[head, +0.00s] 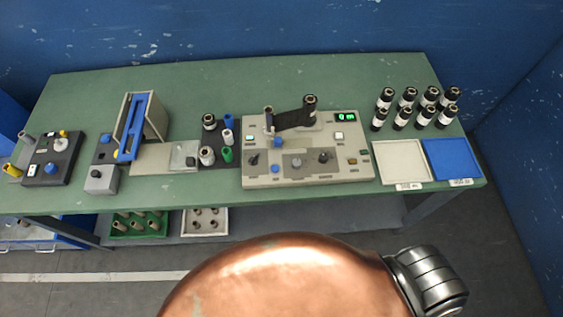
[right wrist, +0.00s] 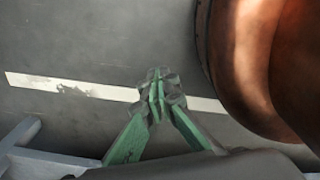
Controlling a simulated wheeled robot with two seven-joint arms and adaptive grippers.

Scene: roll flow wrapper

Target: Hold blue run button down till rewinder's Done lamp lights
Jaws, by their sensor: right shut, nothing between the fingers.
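The rewinder (head: 258,178) is the beige machine in the middle of the bench in the head view. A dark web runs between a small roller and a larger roll (head: 310,105) on it. The labels are too small to read, so I cannot tell which lamp is Done. My right gripper (right wrist: 158,90) is shut and empty over the floor. My left gripper is in neither view.
Several black-and-white rolls (head: 404,117) stand at the right above a beige tray (head: 402,161) and a blue tray (head: 452,159). Left of the rewinder are small rolls, a blue-and-beige device (head: 133,125) and a dark control box (head: 50,158). The back of the green bench (head: 220,75) is clear.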

